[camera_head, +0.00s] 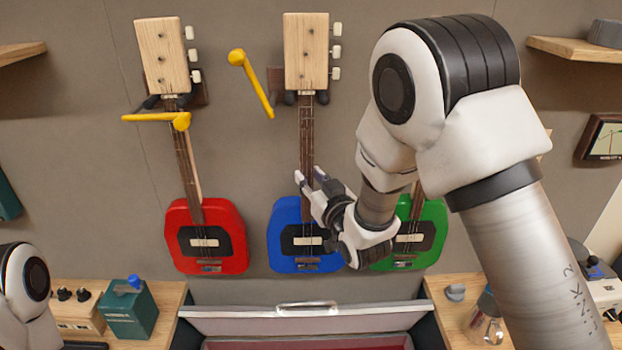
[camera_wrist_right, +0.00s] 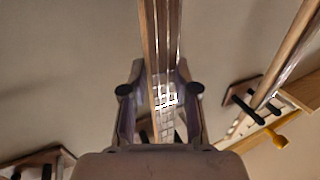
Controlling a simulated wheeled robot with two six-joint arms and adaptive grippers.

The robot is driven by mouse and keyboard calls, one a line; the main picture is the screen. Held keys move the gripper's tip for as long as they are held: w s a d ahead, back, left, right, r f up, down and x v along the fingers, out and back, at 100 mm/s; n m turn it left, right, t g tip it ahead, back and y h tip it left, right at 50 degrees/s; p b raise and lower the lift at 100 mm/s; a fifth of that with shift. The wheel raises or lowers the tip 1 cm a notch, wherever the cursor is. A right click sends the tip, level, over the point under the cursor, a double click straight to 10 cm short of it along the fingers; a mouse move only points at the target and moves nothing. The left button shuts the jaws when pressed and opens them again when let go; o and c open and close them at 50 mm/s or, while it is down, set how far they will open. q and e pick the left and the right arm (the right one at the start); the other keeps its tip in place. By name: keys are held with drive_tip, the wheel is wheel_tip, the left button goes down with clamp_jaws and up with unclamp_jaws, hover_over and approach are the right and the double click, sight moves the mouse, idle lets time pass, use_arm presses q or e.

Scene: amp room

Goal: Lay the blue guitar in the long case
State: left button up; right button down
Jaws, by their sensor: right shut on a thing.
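The blue guitar (camera_head: 290,250) hangs upright on the wall between a red and a green guitar, its pale wooden headstock at the hanger (camera_head: 322,97). My right gripper (camera_head: 309,176) is shut on its neck, above the body. The right wrist view shows the strung neck (camera_wrist_right: 160,40) between the two fingers (camera_wrist_right: 158,97). A yellow bar (camera_head: 255,85) slants to the left of the neck, clear of it. The long case (camera_head: 260,325) stands open below, with red lining; only part shows. My left gripper is out of view.
The red guitar (camera_head: 180,235) hangs at left with a yellow bar (camera_head: 150,118) across its neck. The green guitar (camera_head: 432,235) is partly behind my right arm. Wooden shelves with a green box (camera_head: 130,315) and a glass jar (camera_head: 485,320) flank the case.

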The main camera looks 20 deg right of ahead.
sight(310, 165)
drive_tip(key=shift+w+r+p, duration=0.25)
drive_tip(key=shift+r+p, duration=0.1)
drive_tip(key=shift+r, duration=0.2)
drive_tip(key=shift+s+r+p, duration=0.1)
drive_tip(key=shift+r+p, duration=0.55)
drive_tip(key=shift+r, duration=0.45)
drive_tip(key=shift+f, duration=0.1)
